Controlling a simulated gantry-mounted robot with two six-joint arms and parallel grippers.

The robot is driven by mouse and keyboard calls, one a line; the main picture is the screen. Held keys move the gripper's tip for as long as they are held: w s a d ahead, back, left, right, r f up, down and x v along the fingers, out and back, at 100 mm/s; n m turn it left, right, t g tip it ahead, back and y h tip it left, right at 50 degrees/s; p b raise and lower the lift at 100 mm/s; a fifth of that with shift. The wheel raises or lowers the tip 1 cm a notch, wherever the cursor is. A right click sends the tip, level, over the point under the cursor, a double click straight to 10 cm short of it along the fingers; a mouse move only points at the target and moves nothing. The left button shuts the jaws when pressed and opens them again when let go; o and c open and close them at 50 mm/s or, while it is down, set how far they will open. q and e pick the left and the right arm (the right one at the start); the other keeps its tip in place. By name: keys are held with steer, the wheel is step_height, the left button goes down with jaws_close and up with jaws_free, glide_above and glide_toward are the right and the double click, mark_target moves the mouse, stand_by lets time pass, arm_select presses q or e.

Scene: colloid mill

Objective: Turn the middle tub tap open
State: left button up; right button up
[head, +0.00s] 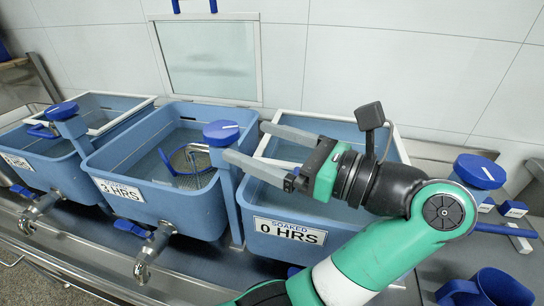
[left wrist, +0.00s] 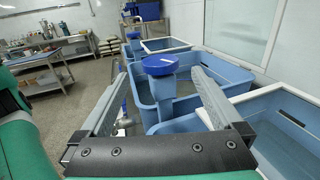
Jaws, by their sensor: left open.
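The middle tub (head: 160,195) is a blue basin labelled "3 HRS", with a wire-mesh basket (head: 190,163) inside. Its metal tap (head: 148,262) sticks out low on the front, with a blue handle (head: 130,227) beside the spout. My left gripper (head: 248,141) is open and empty, above the boundary of the middle and right tubs. Its fingers point left in the head view, next to a blue-capped post (head: 221,131). It is well above and to the right of the middle tap. In the left wrist view the open fingers (left wrist: 158,76) frame that post's blue cap. My right gripper is out of view.
The left tub (head: 45,165) and right tub (head: 290,237), labelled "0 HRS", stand either side. The left tub has its own tap (head: 38,210). A blue jug (head: 490,290) stands at the lower right. There is open space in front of the tubs.

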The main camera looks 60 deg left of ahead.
arm_select(q)
steer(key=shift+w+d, duration=0.2)
steer(key=shift+d, duration=0.25)
steer(key=shift+s+a, duration=0.1)
steer(key=shift+a, duration=0.05)
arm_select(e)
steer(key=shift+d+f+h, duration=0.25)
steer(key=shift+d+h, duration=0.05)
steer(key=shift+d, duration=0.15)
arm_select(q)
steer(key=shift+r, duration=0.1)
